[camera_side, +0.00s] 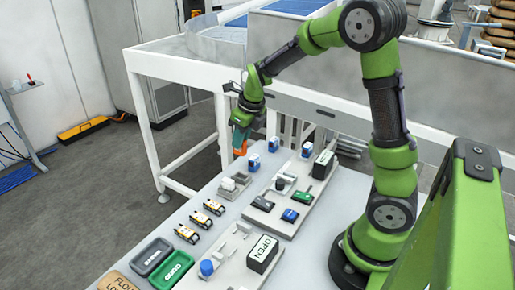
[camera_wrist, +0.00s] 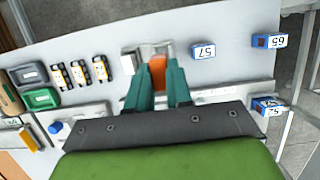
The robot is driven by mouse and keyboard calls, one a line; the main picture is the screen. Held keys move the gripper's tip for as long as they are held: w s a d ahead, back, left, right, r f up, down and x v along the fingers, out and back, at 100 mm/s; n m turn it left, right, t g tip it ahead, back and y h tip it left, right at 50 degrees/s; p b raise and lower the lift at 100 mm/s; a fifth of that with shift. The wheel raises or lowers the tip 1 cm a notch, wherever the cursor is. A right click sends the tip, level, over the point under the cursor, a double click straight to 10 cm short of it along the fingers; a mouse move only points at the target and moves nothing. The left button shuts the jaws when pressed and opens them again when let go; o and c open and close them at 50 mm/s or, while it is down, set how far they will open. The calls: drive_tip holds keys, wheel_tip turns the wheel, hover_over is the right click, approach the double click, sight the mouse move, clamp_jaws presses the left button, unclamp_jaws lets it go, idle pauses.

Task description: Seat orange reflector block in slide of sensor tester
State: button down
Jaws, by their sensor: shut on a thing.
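The orange reflector block (camera_side: 240,148) is held by my gripper (camera_side: 240,138) above the far-left edge of the table. In the wrist view the orange block (camera_wrist: 157,72) sits between the two teal fingers of my gripper (camera_wrist: 158,82), which are shut on it. The block is apart from the fixtures in the side view. A small grey-white fixture (camera_side: 231,187) stands on the table nearer the camera; part of it shows behind the block in the wrist view (camera_wrist: 130,62). Which fixture is the sensor tester, and where its slide is, I cannot tell clearly.
Several blue boxes with white labels, such as one marked 57 (camera_wrist: 203,50), stand on the table. Several yellow-black parts (camera_side: 201,221) lie in a row near a green bin (camera_side: 171,270) and a grey bin (camera_side: 152,256). Two grey panels carry fixtures, one with an OPEN sign (camera_side: 262,253).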

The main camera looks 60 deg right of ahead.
drive_tip(key=shift+d+r, duration=0.1)
drive_tip(key=shift+r, duration=0.05)
drive_tip(key=s+d, duration=0.5)
drive_tip(key=s, duration=0.8)
drive_tip(key=shift+d+f, duration=0.15)
drive_tip(key=shift+f, duration=3.05)
drive_tip(key=shift+f, duration=0.75)
drive_tip(key=c, duration=0.6)
unclamp_jaws()
drive_tip(key=shift+r, duration=0.1)
